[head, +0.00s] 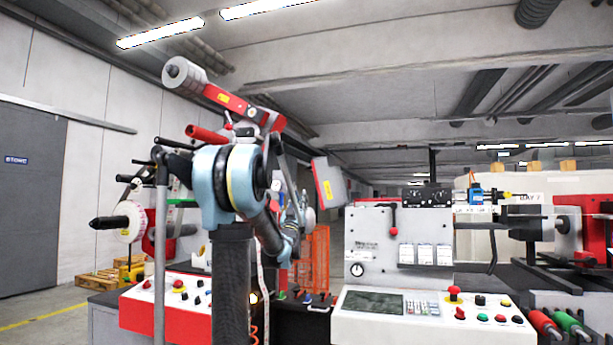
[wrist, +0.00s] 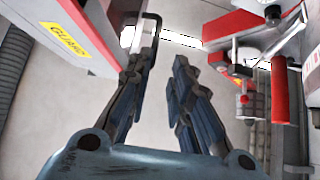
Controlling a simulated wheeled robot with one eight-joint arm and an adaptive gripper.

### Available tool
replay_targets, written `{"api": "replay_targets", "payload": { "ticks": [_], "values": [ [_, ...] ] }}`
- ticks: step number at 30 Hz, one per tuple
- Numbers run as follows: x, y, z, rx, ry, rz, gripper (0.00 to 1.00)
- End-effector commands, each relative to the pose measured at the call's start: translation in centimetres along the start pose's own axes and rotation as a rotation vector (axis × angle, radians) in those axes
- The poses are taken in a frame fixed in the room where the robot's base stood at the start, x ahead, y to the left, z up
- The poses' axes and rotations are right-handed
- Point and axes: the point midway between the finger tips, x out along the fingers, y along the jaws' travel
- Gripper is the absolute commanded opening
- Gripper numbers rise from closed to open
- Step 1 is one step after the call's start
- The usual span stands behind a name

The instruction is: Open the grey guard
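The grey guard (wrist: 85,30) is at the upper left of the wrist view, with a red face and a yellow GUARD label. A dark bracket-shaped handle (wrist: 153,38) stands out from its right side. In the head view the guard (head: 333,182) is near the middle, just beyond my arm. My gripper (wrist: 160,64) is open, its two dark blue fingers apart. The left fingertip is close to the handle's lower end; I cannot tell whether they touch. Nothing shows held between the fingers. In the head view my arm mostly hides the gripper.
A red and grey mechanism (wrist: 280,90) stands right of the fingers in the wrist view. In the head view, a control panel (head: 430,310) and a grey upright plate (head: 370,235) stand at the right. A roll unit (head: 130,222) is at the left.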

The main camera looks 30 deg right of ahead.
Motion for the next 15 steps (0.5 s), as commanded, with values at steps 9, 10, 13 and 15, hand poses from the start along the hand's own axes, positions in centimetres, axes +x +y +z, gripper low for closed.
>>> {"api": "replay_targets", "payload": {
  "ticks": [9,10,13,15],
  "values": [
    [2.9,0.6,-0.2,-0.006,0.022,0.013,0.20],
    [3.4,0.6,-0.2,-0.006,0.022,0.013,0.20],
    [5.2,0.5,-0.2,-0.005,0.022,0.012,0.20],
    [6.4,0.5,-0.3,-0.005,0.022,0.012,0.20]
  ]
}}
